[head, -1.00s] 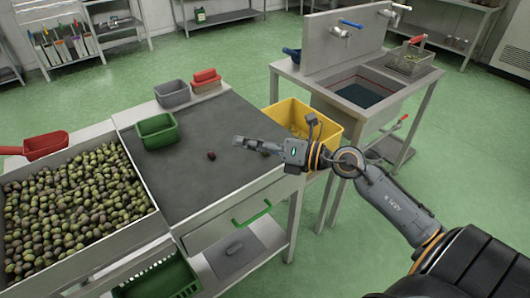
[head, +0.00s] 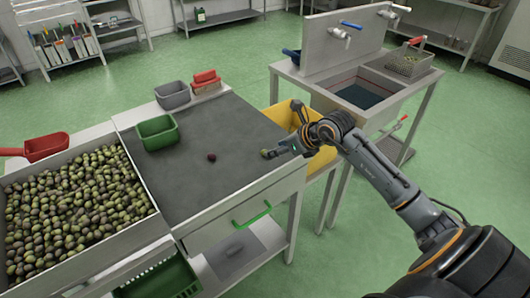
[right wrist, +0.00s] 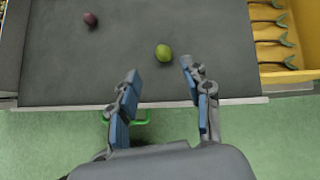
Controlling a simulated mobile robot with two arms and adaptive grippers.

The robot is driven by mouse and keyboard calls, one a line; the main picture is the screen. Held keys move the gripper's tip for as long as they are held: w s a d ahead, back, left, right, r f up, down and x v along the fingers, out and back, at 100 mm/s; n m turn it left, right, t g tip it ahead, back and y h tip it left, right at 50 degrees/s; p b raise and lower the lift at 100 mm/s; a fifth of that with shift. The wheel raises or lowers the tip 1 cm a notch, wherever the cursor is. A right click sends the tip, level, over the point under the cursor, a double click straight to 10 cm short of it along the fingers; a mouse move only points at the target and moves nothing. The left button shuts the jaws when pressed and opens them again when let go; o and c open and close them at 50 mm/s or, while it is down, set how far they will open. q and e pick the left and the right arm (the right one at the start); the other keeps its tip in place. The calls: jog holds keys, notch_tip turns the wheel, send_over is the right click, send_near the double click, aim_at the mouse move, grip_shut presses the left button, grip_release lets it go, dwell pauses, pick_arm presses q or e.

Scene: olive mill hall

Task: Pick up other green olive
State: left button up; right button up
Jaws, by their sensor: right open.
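A green olive (right wrist: 163,52) lies on the dark grey table mat, just beyond and between the fingertips of my right gripper in the right wrist view. It also shows small in the head view (head: 264,153), beside the gripper's tips. My right gripper (right wrist: 162,72) is open and empty, its blue-padded fingers spread on either side of the olive's line; in the head view it is low over the mat's right edge (head: 279,151). A dark purple olive (right wrist: 90,19) lies apart to the left, also in the head view (head: 211,157). My left gripper is out of view.
A crate of mixed olives (head: 75,210) is at left. The mat's middle is mostly clear.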

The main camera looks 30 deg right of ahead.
jog(key=x, duration=0.5)
jog(key=shift+w+d+f+p, duration=0.15)
jog(key=shift+d+p, duration=0.05)
jog(key=shift+p, duration=0.2)
jog(key=c, duration=0.8)
